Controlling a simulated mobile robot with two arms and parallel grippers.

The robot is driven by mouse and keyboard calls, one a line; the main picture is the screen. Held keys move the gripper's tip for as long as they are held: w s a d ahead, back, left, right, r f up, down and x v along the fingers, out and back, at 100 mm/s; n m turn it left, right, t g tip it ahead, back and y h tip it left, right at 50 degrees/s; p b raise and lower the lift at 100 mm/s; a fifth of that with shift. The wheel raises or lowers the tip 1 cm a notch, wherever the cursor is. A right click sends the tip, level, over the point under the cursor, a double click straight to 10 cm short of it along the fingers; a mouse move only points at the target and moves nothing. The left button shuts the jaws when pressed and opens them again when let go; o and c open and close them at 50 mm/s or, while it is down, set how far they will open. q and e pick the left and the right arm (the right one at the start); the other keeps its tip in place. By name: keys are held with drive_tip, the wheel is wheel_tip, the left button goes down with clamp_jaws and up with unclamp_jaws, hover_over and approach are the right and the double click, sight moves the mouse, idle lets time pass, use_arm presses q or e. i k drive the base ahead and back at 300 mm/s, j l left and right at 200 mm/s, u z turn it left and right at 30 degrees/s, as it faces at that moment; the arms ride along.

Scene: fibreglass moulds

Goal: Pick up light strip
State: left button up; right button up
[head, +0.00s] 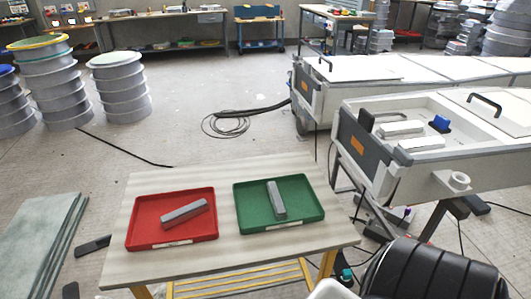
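No gripper of mine can be made out in the head view. Two bars could be the light strip; I cannot tell which is meant. One grey bar (184,212) lies slanted in the red tray (146,238), its right end farther back. Another grey bar (276,199) lies in the green tray (304,214), pointing nearly straight away from me. Both trays rest side by side on the light table (275,252), each with a white label on its front edge. Nothing touches either bar except its tray.
A white machine (460,163) with pale blocks and a blue part stands right of the table. A black ribbed form (435,272) fills the lower right. Greenish slabs (40,240) lie at the left. Stacked grey rings (120,88) stand behind. A hose (228,123) coils on the floor.

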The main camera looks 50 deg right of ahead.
sight(279, 208)
drive_tip(key=i+l+z, duration=0.2)
drive_tip(key=z, duration=0.15)
drive_tip(key=i+z, duration=0.75)
